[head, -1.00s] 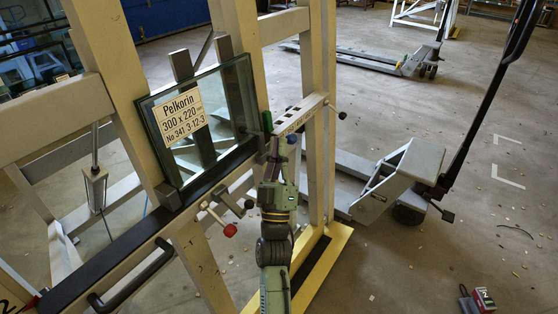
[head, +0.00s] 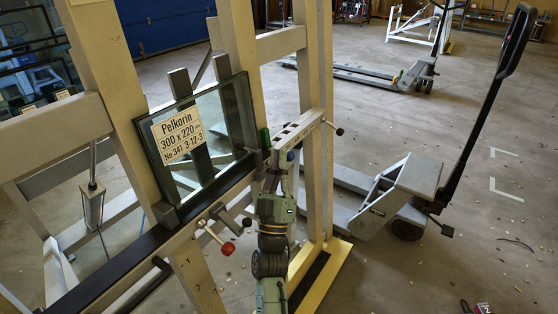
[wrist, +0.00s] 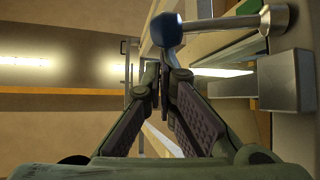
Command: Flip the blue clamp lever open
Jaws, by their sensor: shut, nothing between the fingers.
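The blue knob (head: 291,155) of the clamp lever shows at the frame's right post, beside the pale slotted bar (head: 298,130). In the head view my gripper (head: 277,165) is small and partly hidden by my arm.
A glass pane (head: 225,115) with a Pelkorin label (head: 177,134) stands in the beige frame left of my arm. A red-knobbed lever (head: 228,247) sticks out close to my arm. A pallet truck (head: 400,190) stands at the right.

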